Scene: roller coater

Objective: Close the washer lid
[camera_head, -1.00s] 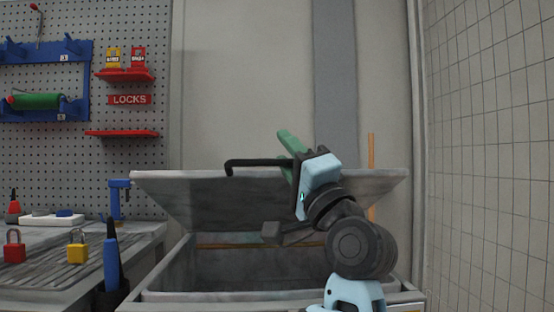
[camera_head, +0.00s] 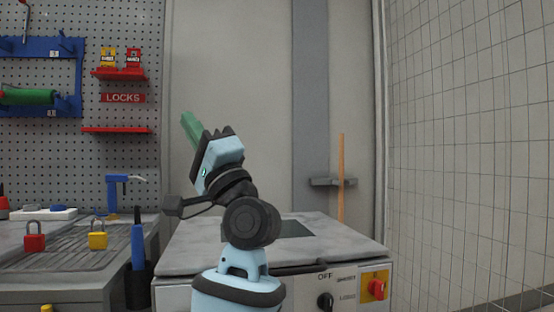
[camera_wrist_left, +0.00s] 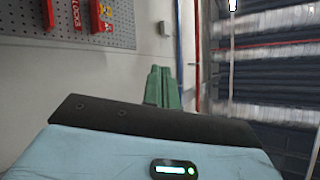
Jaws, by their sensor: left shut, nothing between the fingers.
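The washer lid (camera_head: 330,236) lies flat on top of the washer body (camera_head: 300,282), with no gap that I can make out along its front edge. Part of the lid is hidden behind my left arm. My left gripper (camera_head: 190,128) is raised above the lid's left side, its green fingers together and pointing up and left. It touches nothing that I can see. In the left wrist view the green fingers (camera_wrist_left: 162,88) are shut and empty. My right gripper is not in view.
A control panel with a red-and-yellow switch (camera_head: 376,288) and black knob (camera_head: 325,301) is on the washer's front. At left, a grey bench (camera_head: 70,270) holds a red padlock (camera_head: 35,238) and yellow padlock (camera_head: 97,236). A pegboard (camera_head: 130,165) hangs behind.

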